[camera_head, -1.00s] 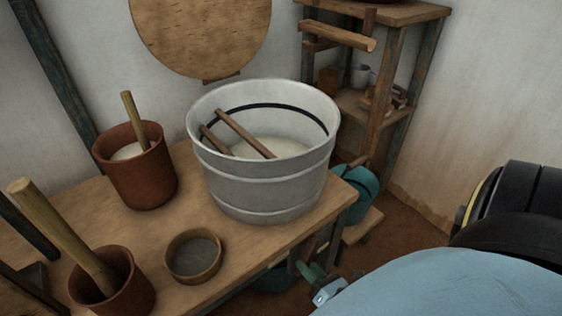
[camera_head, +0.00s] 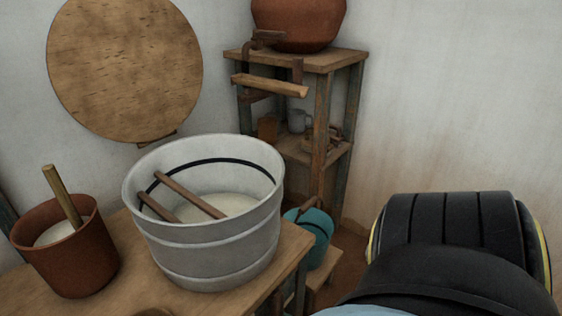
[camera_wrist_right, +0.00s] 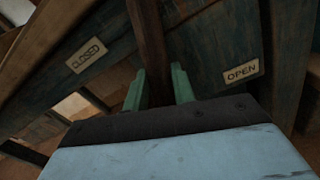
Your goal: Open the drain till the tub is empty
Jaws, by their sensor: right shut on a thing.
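The grey metal tub (camera_head: 215,250) stands on the wooden table and holds pale liquid (camera_head: 232,203). The liquid lies well below the black line (camera_head: 225,161) inside the wall. Two brown sticks (camera_head: 190,194) reach down into the tub. In the right wrist view, the green fingers of my right gripper (camera_wrist_right: 158,76) are shut on a dark wooden lever (camera_wrist_right: 149,38). The lever stands between a CLOSED label (camera_wrist_right: 86,55) on the left and an OPEN label (camera_wrist_right: 241,71) on the right. The drain outlet is not seen. My left gripper is not in view.
A brown pot (camera_head: 70,258) with pale contents and a stick stands left of the tub. A teal vessel (camera_head: 313,235) is below the table's right end. A wooden shelf (camera_head: 325,62) with a clay pot (camera_head: 298,22) stands behind. A round board (camera_head: 125,70) hangs on the wall.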

